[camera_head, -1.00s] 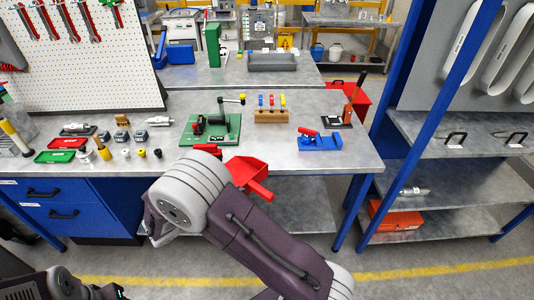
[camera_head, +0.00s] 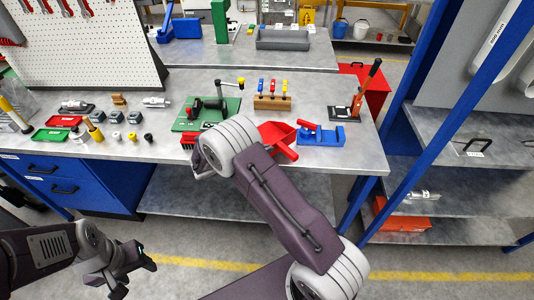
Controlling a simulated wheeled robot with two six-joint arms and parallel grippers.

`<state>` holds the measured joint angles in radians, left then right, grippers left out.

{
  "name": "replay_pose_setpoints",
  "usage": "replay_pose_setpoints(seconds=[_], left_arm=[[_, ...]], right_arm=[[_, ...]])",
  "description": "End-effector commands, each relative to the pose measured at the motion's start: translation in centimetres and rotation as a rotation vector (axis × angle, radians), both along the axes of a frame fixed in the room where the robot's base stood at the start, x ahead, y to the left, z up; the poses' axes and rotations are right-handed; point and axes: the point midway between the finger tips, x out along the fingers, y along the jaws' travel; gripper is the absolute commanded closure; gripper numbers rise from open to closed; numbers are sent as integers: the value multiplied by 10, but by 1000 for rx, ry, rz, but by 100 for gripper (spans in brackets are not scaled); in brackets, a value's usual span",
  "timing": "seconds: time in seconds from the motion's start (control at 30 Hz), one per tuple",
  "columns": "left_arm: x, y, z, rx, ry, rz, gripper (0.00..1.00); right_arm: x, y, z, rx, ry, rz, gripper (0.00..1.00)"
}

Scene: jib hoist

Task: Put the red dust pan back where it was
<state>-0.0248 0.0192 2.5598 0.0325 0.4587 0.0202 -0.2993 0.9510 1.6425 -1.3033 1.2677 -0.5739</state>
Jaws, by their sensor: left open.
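The red dust pan (camera_head: 277,133) shows just right of my right arm's big pale wrist joint, with its red handle pointing down and right. It appears over the front part of the bench, left of the blue vise-like block (camera_head: 322,136). I cannot tell whether it touches the bench. My right arm crosses the middle, and its wrist hides its fingers and part of the pan, so any grip is hidden. My left gripper (camera_head: 138,268) is open and empty at lower left, over the floor in front of the bench.
The steel bench (camera_head: 345,165) carries a green-based machine (camera_head: 208,112), a wooden holder with coloured tools (camera_head: 272,102), and an orange-handled press (camera_head: 360,95). Small parts and trays (camera_head: 62,121) lie at the left. Blue shelving (camera_head: 440,120) stands close on the right.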

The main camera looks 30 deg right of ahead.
Motion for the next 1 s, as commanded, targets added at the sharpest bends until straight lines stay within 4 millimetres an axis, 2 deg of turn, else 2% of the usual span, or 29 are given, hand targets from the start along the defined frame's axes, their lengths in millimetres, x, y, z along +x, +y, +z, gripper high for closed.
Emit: replay_pose_setpoints(seconds=[0.1, 0.27, 0.53, 0.87, 0.97, 1.0], left_arm=[[0, 0, 1, 0, 0, 0, 46], [0, 0, 1, 0, 0, 0, 46], [0, 0, 5, 0, 0, 0, 46], [0, 0, 1, 0, 0, 0, 46], [0, 0, 2, 0, 0, 0, 46], [0, 0, 2, 0, 0, 0, 46]], right_arm=[[13, -11, -10, 0, -1, 0, 100], [17, -14, -13, 0, -1, 2, 100], [16, -13, -51, -1, 0, 2, 100], [16, -13, -56, 0, -1, 2, 100], [16, -13, -55, 1, -1, 2, 75], [16, -13, -55, 1, -1, 2, 75]])
